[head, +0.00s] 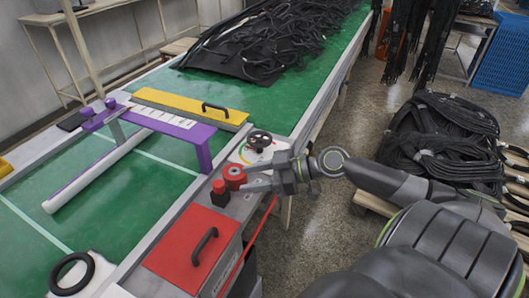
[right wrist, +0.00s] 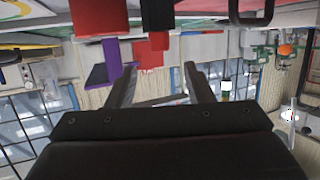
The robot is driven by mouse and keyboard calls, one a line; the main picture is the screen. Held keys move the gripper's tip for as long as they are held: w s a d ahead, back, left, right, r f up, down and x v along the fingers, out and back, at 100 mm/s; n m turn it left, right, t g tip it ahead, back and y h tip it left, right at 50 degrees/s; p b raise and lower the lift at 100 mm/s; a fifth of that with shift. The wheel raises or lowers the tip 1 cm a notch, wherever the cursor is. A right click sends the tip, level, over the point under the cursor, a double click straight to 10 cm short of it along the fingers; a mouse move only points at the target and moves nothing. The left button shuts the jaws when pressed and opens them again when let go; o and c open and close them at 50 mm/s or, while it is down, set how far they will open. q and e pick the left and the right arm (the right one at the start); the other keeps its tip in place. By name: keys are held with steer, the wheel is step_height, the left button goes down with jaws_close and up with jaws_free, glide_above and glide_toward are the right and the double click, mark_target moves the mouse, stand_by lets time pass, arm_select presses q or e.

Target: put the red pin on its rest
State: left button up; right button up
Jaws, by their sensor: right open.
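The red pin (head: 234,176) has a round, wide head and stands at the table's right edge in the head view. My right gripper (head: 245,179) is open, with its fingertips just right of the pin. Whether they touch it I cannot tell. A black block with a red top (head: 219,187) stands close to the pin's left. In the right wrist view my open fingers (right wrist: 161,68) point toward red shapes (right wrist: 150,52) that overlap, so pin and block top are hard to separate. I cannot make out the rest clearly. My left gripper is out of view.
A red box with a black handle (head: 195,246) lies in front of the pin. A purple frame (head: 180,128) stands to the left, with a yellow bar (head: 190,108) behind it. A black knob (head: 259,140) sits just behind the pin. Black hoses (head: 275,45) cover the table's far end.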

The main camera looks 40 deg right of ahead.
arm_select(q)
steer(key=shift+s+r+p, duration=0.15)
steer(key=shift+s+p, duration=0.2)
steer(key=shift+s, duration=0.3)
arm_select(e)
steer(key=v, duration=0.2)
steer(key=shift+s+d+r, duration=0.15)
steer(key=shift+s+d, duration=0.1)
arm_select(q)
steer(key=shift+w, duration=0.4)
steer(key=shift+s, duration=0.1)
